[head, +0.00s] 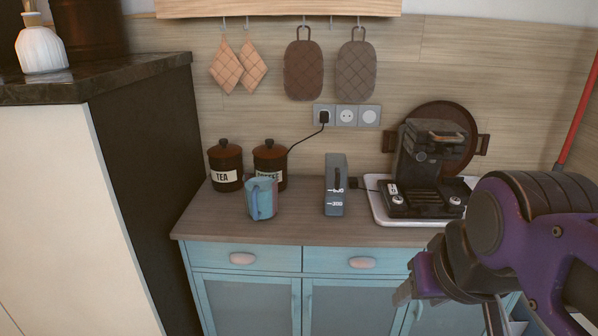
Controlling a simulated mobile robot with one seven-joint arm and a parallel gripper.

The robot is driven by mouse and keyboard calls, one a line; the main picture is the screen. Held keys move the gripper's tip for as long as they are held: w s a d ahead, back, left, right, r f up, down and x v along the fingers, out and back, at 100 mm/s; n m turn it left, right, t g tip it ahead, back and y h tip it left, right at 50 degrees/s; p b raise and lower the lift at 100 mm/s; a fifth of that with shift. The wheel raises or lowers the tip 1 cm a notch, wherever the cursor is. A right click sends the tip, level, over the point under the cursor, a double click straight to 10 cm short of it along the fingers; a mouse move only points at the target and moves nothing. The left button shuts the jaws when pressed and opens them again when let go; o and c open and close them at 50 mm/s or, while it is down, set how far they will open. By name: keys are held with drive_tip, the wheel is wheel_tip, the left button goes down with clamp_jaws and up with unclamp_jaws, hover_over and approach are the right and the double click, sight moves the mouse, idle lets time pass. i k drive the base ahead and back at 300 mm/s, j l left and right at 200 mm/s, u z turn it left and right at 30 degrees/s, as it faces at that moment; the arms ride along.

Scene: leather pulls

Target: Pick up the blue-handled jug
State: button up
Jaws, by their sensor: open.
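A light-blue jug (262,198) with a blue handle on its near side stands upright on the wooden counter, in front of the dark-lidded canisters. Its right side looks pinkish. My gripper (448,308) is at the lower right, in front of the cabinet and below the counter top. Its fingers are apart and nothing shows between them; part of them is cut off by the bottom edge. It is well to the right of the jug and not touching it.
TEA canister (226,166) and second canister (270,158) stand close behind the jug. A grey upright item with white markings (335,186) stands to its right. A dark coffee machine (428,170) sits on a white tray (382,216). A tall cabinet (145,175) rises at left.

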sight(260, 198)
drive_tip(key=i+j+z, duration=0.1)
drive_tip(key=j, duration=0.2)
drive_tip(key=i+j+z, duration=0.1)
drive_tip(key=j, duration=0.25)
drive_tip(key=i+j+z, duration=0.1)
drive_tip(key=i+j, duration=0.15)
drive_tip(key=i+j+z, duration=0.1)
drive_tip(key=j, duration=0.35)
drive_tip(key=i+j+u, duration=0.2)
drive_tip(key=j+z, duration=0.2)
drive_tip(key=z, duration=0.15)
